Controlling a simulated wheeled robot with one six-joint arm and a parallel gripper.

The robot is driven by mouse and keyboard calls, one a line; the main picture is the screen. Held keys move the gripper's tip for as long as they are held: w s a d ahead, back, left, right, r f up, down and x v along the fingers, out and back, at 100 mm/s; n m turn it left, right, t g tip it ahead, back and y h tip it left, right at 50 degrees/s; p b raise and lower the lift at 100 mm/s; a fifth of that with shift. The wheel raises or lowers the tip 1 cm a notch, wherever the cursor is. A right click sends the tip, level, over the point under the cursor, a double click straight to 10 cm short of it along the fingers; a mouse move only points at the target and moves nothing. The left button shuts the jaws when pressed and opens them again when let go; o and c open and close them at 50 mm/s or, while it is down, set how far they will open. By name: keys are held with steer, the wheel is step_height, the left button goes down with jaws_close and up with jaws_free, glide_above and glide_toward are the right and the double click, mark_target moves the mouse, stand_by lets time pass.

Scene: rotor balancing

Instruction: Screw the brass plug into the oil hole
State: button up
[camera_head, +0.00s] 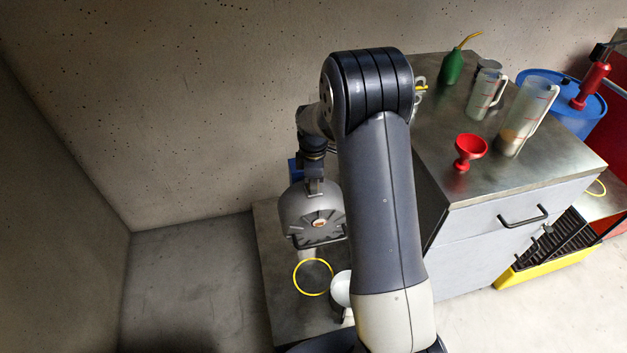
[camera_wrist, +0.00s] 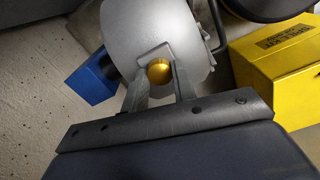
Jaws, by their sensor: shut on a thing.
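The brass plug (camera_wrist: 159,72) shows as a round golden head between my gripper's fingertips in the wrist view. My gripper (camera_wrist: 160,80) is shut on it, with its two fingers on either side. The fingertips are over the top of a grey rounded housing (camera_wrist: 150,30). In the head view my gripper (camera_head: 315,188) points down onto the top of this housing (camera_head: 300,213), which has a ribbed dark front face. The oil hole is not visible, and I cannot tell how deep the plug sits. The plug is too small to make out in the head view.
A yellow ring (camera_head: 313,277) and a white cup (camera_head: 341,288) are at the low bench. The right worktop (camera_head: 560,165) holds a red funnel (camera_head: 470,148), measuring jugs (camera_head: 524,118) and a green oil can (camera_head: 451,66). A yellow box (camera_wrist: 280,70) stands beside the housing.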

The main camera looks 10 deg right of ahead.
steer(key=m, duration=0.8)
steer(key=shift+f, duration=0.1)
steer(key=m, duration=0.4)
steer(key=shift+m, duration=0.4)
steer(key=m, duration=0.4)
steer(key=shift+m, duration=0.7)
